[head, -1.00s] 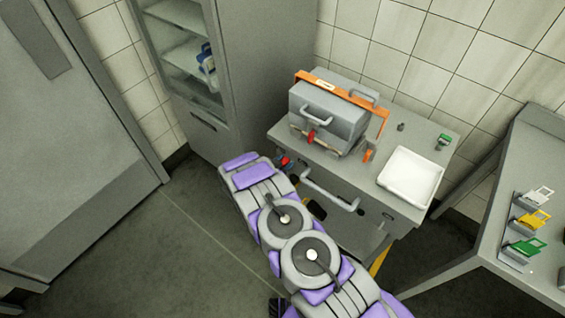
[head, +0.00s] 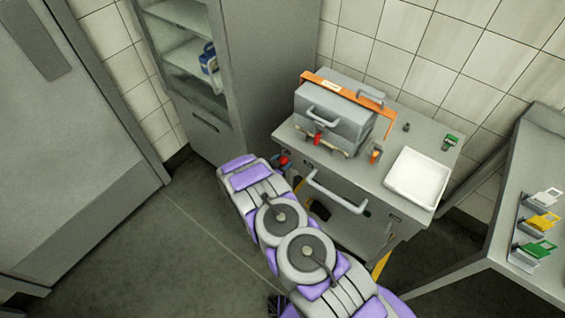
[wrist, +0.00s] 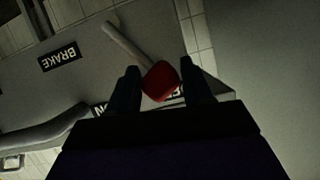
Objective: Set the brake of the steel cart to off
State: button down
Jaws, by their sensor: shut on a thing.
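The steel cart (head: 385,225) stands ahead of me with a front handle (head: 337,192). Its brake lever has a pale shaft (wrist: 124,40) and a red knob (wrist: 160,82); the knob also shows at the cart's left side in the head view (head: 284,161). My gripper (wrist: 162,84) is shut on the red knob, with one dark finger on each side of it. A "BRAKE" label (wrist: 60,57) is on the panel in the wrist view. Two more labels by the fingers are partly hidden, and I cannot read them fully.
A grey box (head: 337,112) with an orange strap sits on the cart, beside a white tray (head: 417,178). A tall cabinet (head: 275,75) stands behind left. A side table (head: 510,245) with coloured tags is at right. The floor at left (head: 130,245) is clear.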

jog(key=shift+w+a+r, duration=0.1)
jog(key=shift+a, duration=0.35)
jog(key=c, duration=0.7)
grip_release()
jog(key=shift+a, duration=0.1)
jog(key=p+v, duration=0.3)
jog(key=v, duration=1.4)
